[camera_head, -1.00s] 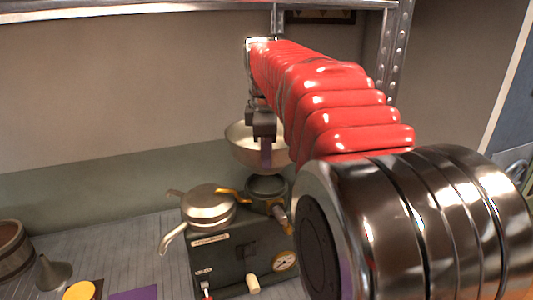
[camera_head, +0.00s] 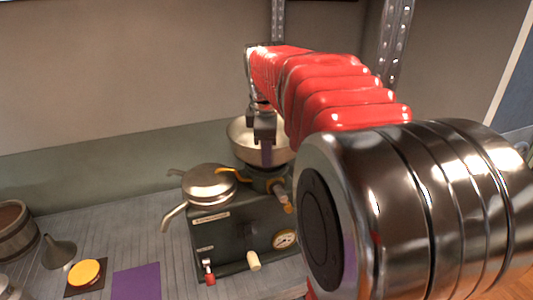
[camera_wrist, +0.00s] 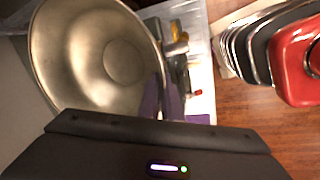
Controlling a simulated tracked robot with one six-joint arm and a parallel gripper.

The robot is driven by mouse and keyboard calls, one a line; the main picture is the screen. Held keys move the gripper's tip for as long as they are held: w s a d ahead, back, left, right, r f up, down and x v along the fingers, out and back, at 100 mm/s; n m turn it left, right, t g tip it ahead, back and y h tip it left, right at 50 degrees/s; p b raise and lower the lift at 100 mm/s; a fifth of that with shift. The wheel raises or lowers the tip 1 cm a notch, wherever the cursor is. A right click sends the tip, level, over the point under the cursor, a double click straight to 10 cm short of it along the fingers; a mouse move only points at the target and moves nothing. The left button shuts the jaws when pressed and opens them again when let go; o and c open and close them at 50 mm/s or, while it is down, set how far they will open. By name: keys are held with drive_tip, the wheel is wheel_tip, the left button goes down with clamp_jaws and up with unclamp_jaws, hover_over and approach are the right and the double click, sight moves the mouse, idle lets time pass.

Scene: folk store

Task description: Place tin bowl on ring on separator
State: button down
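The tin bowl (camera_head: 241,135), shiny and metallic, is held roughly upright over the back right of the separator. My gripper (camera_head: 266,152), with purple finger pads, is shut on the bowl's near rim. In the wrist view the bowl (camera_wrist: 85,60) fills the left side, its inside empty, with a purple pad at its right rim. The separator (camera_head: 225,245) is a dark box with a gauge. Its ring (camera_head: 265,182) is just under the bowl and partly hidden; whether they touch I cannot tell.
A lidded metal pot with spouts (camera_head: 209,184) sits on the separator's left, close to the bowl. A wooden bucket (camera_head: 14,232), a funnel (camera_head: 58,252), a yellow disc (camera_head: 87,272) and a purple sheet (camera_head: 137,282) lie left on the grey counter. A metal shelf post (camera_head: 394,45) stands behind.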

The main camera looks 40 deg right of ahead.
drive_tip(key=shift+f, duration=0.45)
idle(0.5)
drive_tip(key=c, duration=1.9)
unclamp_jaws()
drive_tip(key=v, duration=0.7)
drive_tip(key=shift+r, duration=0.2)
drive_tip(key=shift+s, duration=0.1)
